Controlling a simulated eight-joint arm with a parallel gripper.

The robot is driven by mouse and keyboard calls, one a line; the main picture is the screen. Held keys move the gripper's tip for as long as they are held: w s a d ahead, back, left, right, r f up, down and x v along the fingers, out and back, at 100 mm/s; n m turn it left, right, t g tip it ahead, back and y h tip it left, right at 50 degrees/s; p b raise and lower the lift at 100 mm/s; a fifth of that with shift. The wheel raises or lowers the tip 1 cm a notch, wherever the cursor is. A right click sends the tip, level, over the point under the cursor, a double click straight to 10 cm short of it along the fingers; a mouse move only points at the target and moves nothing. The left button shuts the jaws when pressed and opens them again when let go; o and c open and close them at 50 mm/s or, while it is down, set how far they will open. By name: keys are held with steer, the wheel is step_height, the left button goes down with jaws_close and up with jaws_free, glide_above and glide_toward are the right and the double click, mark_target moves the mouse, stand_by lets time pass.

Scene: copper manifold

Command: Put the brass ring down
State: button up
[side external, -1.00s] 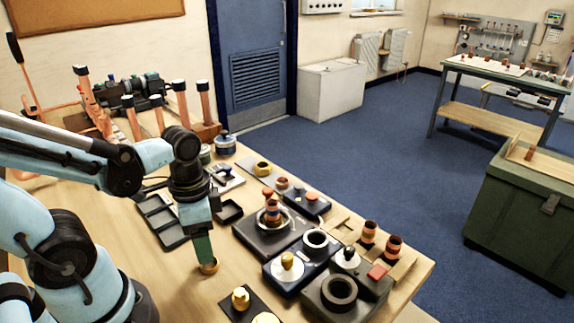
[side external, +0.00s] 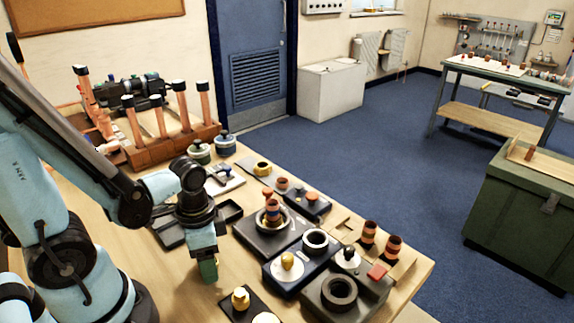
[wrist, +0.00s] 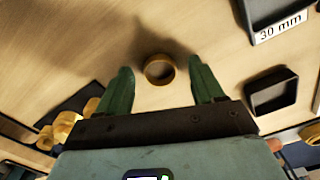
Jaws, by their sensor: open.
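The brass ring (wrist: 159,69) lies on the wooden bench (wrist: 75,45) in the wrist view, its round opening facing up. My gripper (wrist: 160,80) is open, with one green finger on each side of the ring and a gap on both sides. The fingers touch nothing that I can see. In the side view, my gripper (side external: 208,272) is low over the bench, and the ring is hidden there by the fingers.
Right of my gripper are a dark stand with stacked rings (side external: 272,212), a block with a brass knob (side external: 288,262) and a base with a black ring (side external: 340,290). Brass pieces (side external: 240,298) stand in front. A small dark tray (wrist: 272,92) is near the right finger.

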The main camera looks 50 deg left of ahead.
steer(key=c, duration=1.2)
steer(key=shift+r, duration=0.2)
